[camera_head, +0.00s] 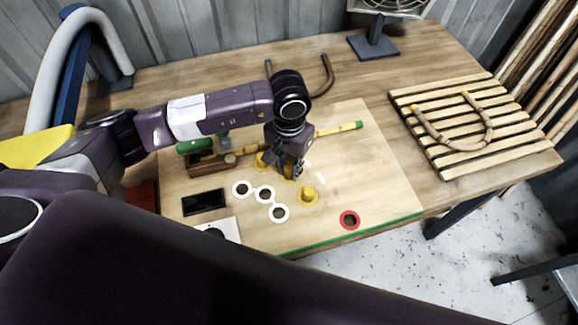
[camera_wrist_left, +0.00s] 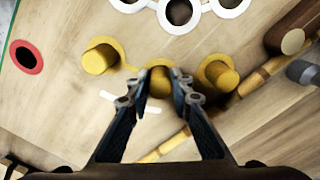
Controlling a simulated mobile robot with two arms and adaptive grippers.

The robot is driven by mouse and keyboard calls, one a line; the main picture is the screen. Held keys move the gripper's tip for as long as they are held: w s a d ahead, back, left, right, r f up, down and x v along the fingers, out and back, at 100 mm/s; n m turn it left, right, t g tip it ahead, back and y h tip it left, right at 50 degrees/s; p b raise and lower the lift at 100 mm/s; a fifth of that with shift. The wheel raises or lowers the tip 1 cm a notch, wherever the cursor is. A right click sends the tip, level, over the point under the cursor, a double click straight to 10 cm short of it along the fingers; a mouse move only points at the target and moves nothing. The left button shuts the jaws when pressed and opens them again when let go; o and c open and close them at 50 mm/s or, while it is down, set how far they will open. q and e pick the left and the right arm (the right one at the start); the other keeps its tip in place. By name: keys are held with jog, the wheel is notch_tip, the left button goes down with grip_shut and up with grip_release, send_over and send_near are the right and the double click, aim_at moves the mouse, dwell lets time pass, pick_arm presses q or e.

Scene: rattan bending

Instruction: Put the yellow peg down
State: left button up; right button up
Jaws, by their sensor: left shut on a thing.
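My left gripper (camera_head: 291,172) is over the wooden board and shut on a yellow peg. In the left wrist view, the fingers (camera_wrist_left: 161,82) close on either side of this yellow peg (camera_wrist_left: 159,74), in line with yellow rings marked on the board. I cannot tell whether its lower end is seated in a hole. A second yellow peg (camera_head: 308,193) stands upright in its yellow ring and also shows in the wrist view (camera_wrist_left: 98,58). A third yellow peg (camera_wrist_left: 220,74) stands on the other side, partly hidden in the head view. My right gripper is not in view.
White-ringed holes (camera_head: 264,194) and a red-ringed hole (camera_head: 349,220) are on the board. A bamboo rod (camera_head: 339,128) lies behind the gripper. A slatted rack (camera_head: 447,161) with a bent rattan piece (camera_head: 488,131) stands right. A black tablet (camera_head: 204,201) lies left.

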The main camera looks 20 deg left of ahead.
aim_at(289, 167)
pick_arm(q)
jog(key=o, duration=0.5)
jog(key=shift+f, duration=0.1)
jog(key=o, duration=0.5)
jog(key=shift+c, duration=0.2)
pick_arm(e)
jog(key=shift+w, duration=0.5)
pick_arm(q)
jog(key=shift+r, duration=0.2)
jog(key=shift+w+r, duration=0.1)
jog(key=shift+r, duration=0.15)
notch_tip(289, 167, up, 11)
jog(key=b, duration=0.4)
jog(key=shift+r, duration=0.2)
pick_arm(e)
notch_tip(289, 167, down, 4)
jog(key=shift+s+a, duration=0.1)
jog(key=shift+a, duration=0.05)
